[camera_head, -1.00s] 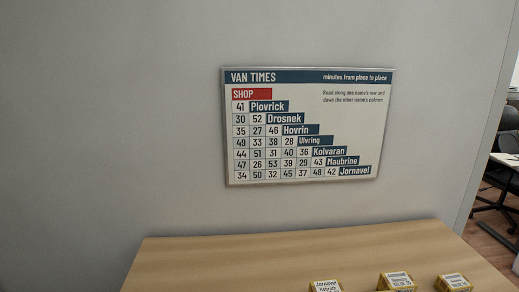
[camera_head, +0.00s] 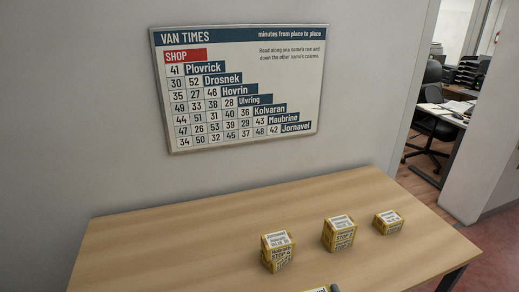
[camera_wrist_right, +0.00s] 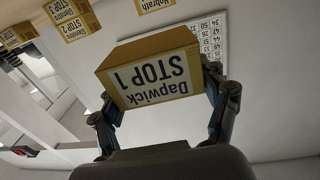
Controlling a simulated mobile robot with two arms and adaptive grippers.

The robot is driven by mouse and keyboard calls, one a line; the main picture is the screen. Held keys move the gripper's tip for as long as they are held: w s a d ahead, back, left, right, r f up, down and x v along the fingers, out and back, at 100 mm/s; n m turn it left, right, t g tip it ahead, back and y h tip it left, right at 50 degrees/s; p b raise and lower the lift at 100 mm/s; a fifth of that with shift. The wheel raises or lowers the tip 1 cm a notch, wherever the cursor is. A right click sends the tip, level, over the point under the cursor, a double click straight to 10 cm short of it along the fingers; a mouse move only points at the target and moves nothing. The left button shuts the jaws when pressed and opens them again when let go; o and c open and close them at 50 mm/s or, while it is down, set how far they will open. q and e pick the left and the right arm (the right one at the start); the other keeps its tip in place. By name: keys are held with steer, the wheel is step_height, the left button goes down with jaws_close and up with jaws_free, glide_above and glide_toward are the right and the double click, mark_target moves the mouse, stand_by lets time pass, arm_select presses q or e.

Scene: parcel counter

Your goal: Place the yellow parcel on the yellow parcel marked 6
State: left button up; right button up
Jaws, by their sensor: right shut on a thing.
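My right gripper (camera_wrist_right: 160,90) is shut on a yellow parcel (camera_wrist_right: 128,50) labelled "Dapwick STOP 1", one finger at each side; the right wrist view shows its label upside down. At the bottom edge of the head view a white-labelled parcel top (camera_head: 317,290) peeks in beside a small dark part, probably the held parcel. On the table stand a left yellow stack (camera_head: 277,252), a middle yellow stack (camera_head: 339,234) and a low yellow parcel (camera_head: 388,223) at right. I cannot make out a 6 on any of them. My left gripper is out of view.
The wooden table (camera_head: 180,240) is bare on its left and along its back. A "VAN TIMES" board (camera_head: 240,85) hangs on the wall behind. An office chair (camera_head: 432,125) stands through the opening at right. Other yellow parcels (camera_wrist_right: 72,18) show in the right wrist view.

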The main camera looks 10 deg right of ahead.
steer(key=w+d+r+n+y, duration=0.1)
steer(key=w+d+r, duration=0.9)
steer(key=d+r, duration=0.2)
steer(key=shift+w+d+r+y, duration=0.15)
steer(key=shift+w+d+y, duration=0.2)
steer(key=shift+d, duration=0.15)
steer(key=shift+w, duration=0.1)
